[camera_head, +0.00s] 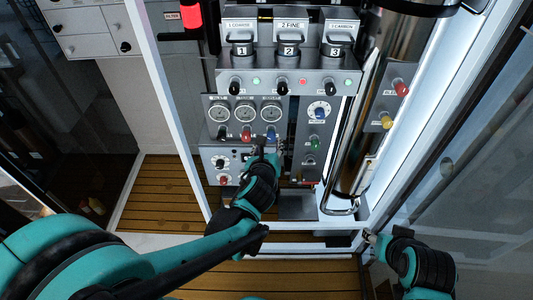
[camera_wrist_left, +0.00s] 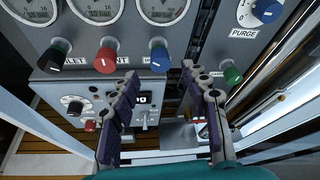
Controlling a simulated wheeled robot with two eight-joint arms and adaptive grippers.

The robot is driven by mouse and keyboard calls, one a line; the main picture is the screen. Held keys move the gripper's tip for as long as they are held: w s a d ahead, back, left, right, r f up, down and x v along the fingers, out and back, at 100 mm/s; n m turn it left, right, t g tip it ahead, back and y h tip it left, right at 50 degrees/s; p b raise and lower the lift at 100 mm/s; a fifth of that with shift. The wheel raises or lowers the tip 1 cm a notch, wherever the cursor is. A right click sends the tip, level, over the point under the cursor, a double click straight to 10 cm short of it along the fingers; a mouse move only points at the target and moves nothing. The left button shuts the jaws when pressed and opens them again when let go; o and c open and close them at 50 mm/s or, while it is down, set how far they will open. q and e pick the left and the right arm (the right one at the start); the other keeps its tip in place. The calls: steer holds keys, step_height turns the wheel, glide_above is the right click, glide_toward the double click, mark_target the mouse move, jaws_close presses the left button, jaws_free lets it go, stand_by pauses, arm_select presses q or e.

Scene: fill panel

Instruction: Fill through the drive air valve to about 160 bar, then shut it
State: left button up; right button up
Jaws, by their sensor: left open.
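A grey panel (camera_head: 205,115) carries three gauges above a black knob (camera_wrist_left: 55,54), a red knob (camera_wrist_left: 106,61) and a blue knob (camera_wrist_left: 159,55). A green knob (camera_wrist_left: 231,74) sits to their right. Which one is the drive air valve I cannot tell, as labels are partly hidden or too small. My left gripper (camera_head: 268,150) is open below the blue knob; in the left wrist view its fingertips (camera_wrist_left: 160,72) straddle the line to that knob, apart from it. Gauge needles are unreadable. My right gripper (camera_head: 371,238) is low at the right, its jaws unclear.
A blue purge knob (camera_head: 319,110) is right of the gauges. Three labelled valve units with black knobs and indicator lights stand above. A shiny pipe (camera_head: 345,150) and white frame post (camera_head: 160,85) flank the panel. A lower panel has a small display (camera_wrist_left: 143,99).

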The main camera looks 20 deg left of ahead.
arm_select(q)
steer(key=shift+v, duration=3)
steer(key=shift+a+f, duration=0.1)
